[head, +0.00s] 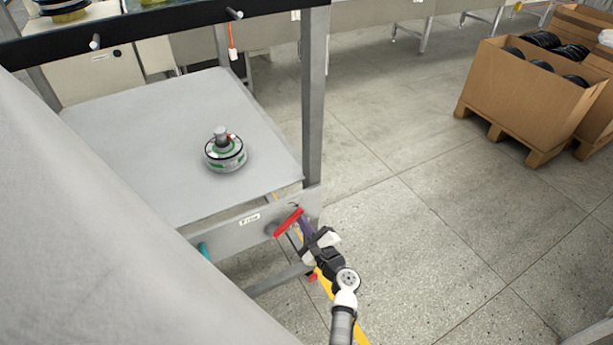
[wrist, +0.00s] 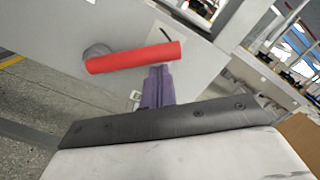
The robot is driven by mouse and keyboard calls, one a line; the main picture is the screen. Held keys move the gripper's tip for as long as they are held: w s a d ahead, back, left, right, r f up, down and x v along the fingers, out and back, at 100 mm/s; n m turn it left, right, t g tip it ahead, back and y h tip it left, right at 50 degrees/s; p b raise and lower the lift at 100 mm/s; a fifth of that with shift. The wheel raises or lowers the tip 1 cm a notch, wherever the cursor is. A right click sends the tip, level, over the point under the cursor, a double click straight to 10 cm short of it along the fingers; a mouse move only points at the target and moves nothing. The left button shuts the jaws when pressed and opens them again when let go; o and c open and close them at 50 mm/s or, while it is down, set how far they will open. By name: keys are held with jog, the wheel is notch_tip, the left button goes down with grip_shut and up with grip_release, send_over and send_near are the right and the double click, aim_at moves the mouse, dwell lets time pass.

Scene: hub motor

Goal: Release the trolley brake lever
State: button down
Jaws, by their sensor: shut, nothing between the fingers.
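The brake lever has a red handle (head: 288,222) on the front rail of the grey trolley (head: 130,135), at its right corner. In the wrist view the red handle (wrist: 135,57) lies nearly level, with its left end at a round grey pivot. My gripper (head: 303,226) is just right of and below the handle in the head view. In the wrist view its purple fingers (wrist: 158,85) are together, empty, with their tips at the handle's lower edge near its right end. I cannot tell whether they touch it.
A hub motor (head: 224,153) sits on the trolley shelf. A trolley post (head: 313,95) rises behind my gripper. A cardboard box (head: 520,95) of black rings stands on the floor at upper right. The tiled floor between is clear.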

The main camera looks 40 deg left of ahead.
aim_at(292, 222)
jog(key=s+r+n+b, duration=0.1)
jog(key=n, duration=0.1)
jog(key=s+a+r+n+b, duration=0.1)
jog(key=n, duration=0.2)
jog(key=s+r+n+b, duration=0.1)
jog(key=r+n, duration=0.1)
jog(key=shift+s+a, duration=0.25)
jog(key=shift+s, duration=0.05)
jog(key=shift+s+a+r+n+b, duration=0.2)
jog(key=shift+s+n, duration=0.1)
jog(key=shift+n, duration=0.25)
jog(key=shift+s+a+r+n+b, duration=0.1)
jog(key=shift+s+n+b, duration=0.2)
jog(key=shift+n, duration=0.3)
jog(key=shift+s+a+r+n+b, duration=0.15)
jog(key=shift+s+n, duration=0.2)
jog(key=shift+n, duration=0.2)
